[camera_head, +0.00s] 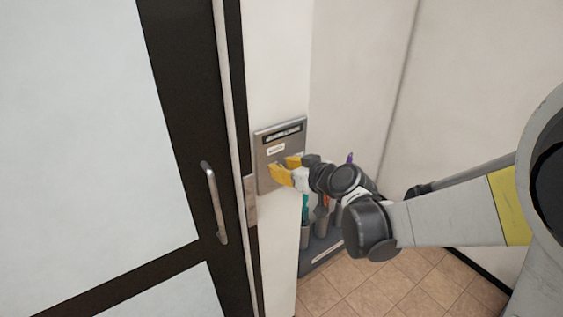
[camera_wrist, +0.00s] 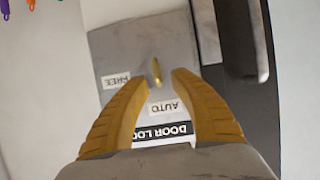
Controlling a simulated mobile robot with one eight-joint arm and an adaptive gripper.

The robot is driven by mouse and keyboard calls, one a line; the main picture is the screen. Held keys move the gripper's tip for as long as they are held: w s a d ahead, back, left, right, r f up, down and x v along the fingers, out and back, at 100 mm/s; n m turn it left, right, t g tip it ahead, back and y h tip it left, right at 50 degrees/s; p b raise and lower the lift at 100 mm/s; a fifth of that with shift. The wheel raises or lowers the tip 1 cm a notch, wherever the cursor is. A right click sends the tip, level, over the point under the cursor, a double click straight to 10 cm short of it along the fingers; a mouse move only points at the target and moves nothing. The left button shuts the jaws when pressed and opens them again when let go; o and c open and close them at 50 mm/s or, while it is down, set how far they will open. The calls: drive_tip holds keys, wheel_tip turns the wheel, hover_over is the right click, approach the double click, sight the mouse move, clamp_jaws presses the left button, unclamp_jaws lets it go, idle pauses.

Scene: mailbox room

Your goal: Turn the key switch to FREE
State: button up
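The metal key switch panel (camera_head: 268,143) is mounted on the narrow wall beside the door. In the wrist view the panel (camera_wrist: 120,48) has upside-down labels: FREE (camera_wrist: 116,81), AUTO (camera_wrist: 165,107) and a partly covered DOOR LOCK sign (camera_wrist: 170,131). A small brass key (camera_wrist: 155,71) stands in the panel, its length nearly upright in that picture, with FREE to its left and AUTO below. My gripper (camera_wrist: 161,80) is open, its yellow fingers apart on both sides just below the key. Contact cannot be told. In the head view my gripper (camera_head: 285,170) hides the key.
The dark-framed door (camera_head: 190,130) with a vertical handle (camera_head: 213,203) is left of the panel. Below and right of the panel, a grey rack (camera_head: 322,246) holds colored items. A white wall is behind my arm, with tiled floor (camera_head: 385,290) below.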

drive_tip(key=shift+w+a+f, duration=0.1)
drive_tip(key=shift+w, duration=0.1)
drive_tip(key=shift+c, duration=0.4)
clamp_jaws()
